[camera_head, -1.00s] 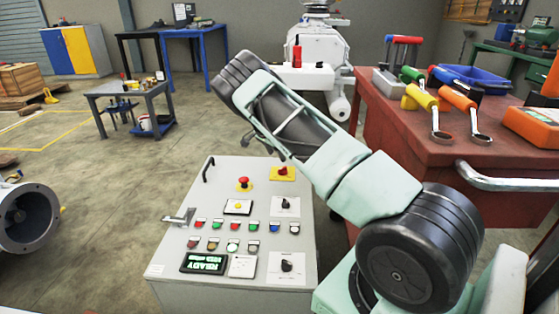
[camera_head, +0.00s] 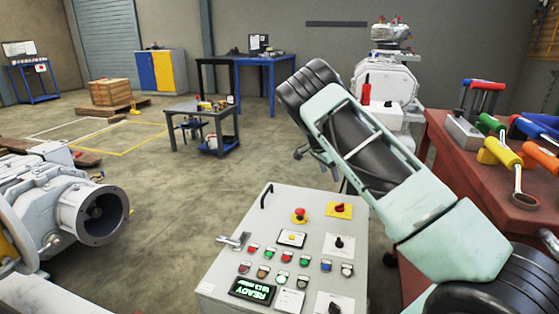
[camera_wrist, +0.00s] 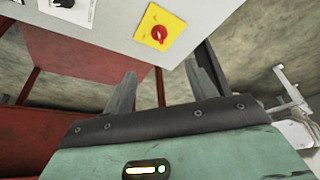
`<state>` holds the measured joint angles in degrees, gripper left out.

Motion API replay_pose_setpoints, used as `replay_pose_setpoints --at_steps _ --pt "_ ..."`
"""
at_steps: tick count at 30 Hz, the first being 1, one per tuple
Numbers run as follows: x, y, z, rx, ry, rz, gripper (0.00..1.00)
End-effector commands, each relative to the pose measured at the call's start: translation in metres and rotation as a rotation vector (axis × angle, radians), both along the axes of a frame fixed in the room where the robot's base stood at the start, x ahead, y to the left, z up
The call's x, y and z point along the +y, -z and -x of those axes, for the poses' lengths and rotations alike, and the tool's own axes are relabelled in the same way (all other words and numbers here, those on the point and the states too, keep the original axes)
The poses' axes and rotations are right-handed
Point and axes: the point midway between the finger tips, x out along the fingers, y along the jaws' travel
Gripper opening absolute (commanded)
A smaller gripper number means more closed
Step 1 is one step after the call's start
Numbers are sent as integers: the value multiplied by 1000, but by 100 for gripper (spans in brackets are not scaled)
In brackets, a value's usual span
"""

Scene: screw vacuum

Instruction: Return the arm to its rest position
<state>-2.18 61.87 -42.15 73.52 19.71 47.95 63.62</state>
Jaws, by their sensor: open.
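My arm (camera_head: 440,240) is folded up at the right of the head view, with its pale green links and black joints. My gripper (camera_wrist: 162,70) shows in the wrist view with its two dark fingers apart and nothing between them. In the head view it is mostly hidden behind my arm. A grey control panel (camera_head: 225,275) stands just left of my arm. Its yellow-backed red rotary switch (camera_head: 340,210) also shows in the wrist view (camera_wrist: 159,34), beyond the fingers and apart from them.
A red workbench (camera_head: 480,190) with hand tools stands close at the right. A white pump machine (camera_head: 385,82) is behind my arm. A large grey flanged machine (camera_head: 40,210) is at the left. Open floor (camera_head: 190,190) lies between it and the panel.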

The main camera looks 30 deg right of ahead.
Motion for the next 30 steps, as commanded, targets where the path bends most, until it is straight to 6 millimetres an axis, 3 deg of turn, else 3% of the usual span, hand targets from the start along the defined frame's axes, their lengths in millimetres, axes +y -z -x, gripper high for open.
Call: replay_pose_setpoints --at_steps 6,8,10,14,15,20,24,26,30 --pt "4 -1 0 0 -8 -8 57" --pt "16 -3 1 3 -32 -30 57" --pt "42 -7 4 9 -89 -79 57" --pt "122 -20 16 32 -285 -208 57" --pt "152 -25 23 41 -360 -249 57" --pt "260 -49 62 78 -684 -375 57" --pt "345 -74 113 111 -993 -444 57" --pt "378 -84 141 130 -1136 -461 57" --pt "438 -106 216 176 -1481 -467 57"
